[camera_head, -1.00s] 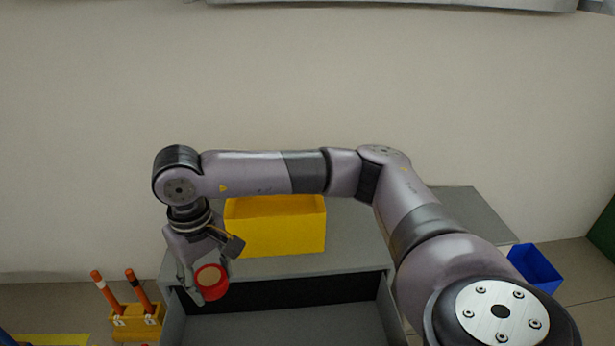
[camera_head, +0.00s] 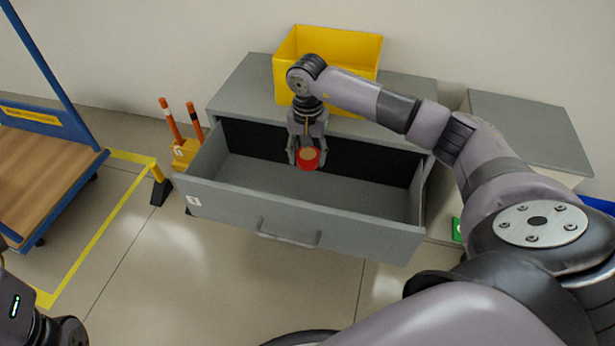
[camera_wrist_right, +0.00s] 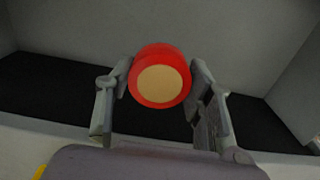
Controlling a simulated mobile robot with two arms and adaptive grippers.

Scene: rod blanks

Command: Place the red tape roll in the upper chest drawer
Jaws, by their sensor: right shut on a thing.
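The red tape roll (camera_head: 309,159) with its tan centre is held between the fingers of my right gripper (camera_head: 307,156), which points down over the open upper drawer (camera_head: 350,224) of the grey chest (camera_head: 415,88). In the right wrist view the roll (camera_wrist_right: 160,76) sits between the two fingertips (camera_wrist_right: 160,80). The drawer's grey floor and dark back show around it, and I see nothing else in the drawer. How far the roll is above the drawer floor is hard to tell. A dark part of my left arm shows at the lower left edge; its fingers do not show.
A yellow bin (camera_head: 340,48) stands on the chest top behind my right arm. A yellow holder (camera_head: 186,151) with orange sticks stands left of the chest. A blue-framed cart (camera_head: 40,175) is at the far left. The floor in front of the drawer is clear.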

